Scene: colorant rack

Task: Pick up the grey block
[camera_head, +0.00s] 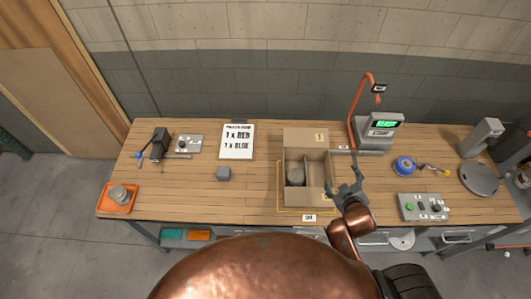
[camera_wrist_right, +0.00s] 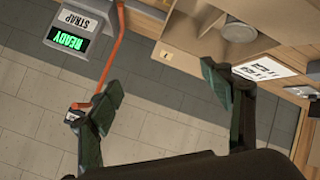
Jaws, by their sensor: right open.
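The small grey block (camera_head: 223,173) sits on the wooden workbench, left of the open cardboard box and below the paper sign. I cannot make it out in the right wrist view. My right gripper (camera_head: 344,182) is over the bench by the box's right front corner, well to the right of the block. Its two fingers are spread apart and empty in the right wrist view (camera_wrist_right: 160,88). My left gripper is not in view.
The open cardboard box (camera_head: 305,138), holding a round grey item (camera_head: 296,174), stands between gripper and block. A red hooked pole (camera_head: 353,120) and a scale-like device (camera_head: 379,134) stand behind. An orange tray (camera_head: 107,202) is far left. Bench around the block is clear.

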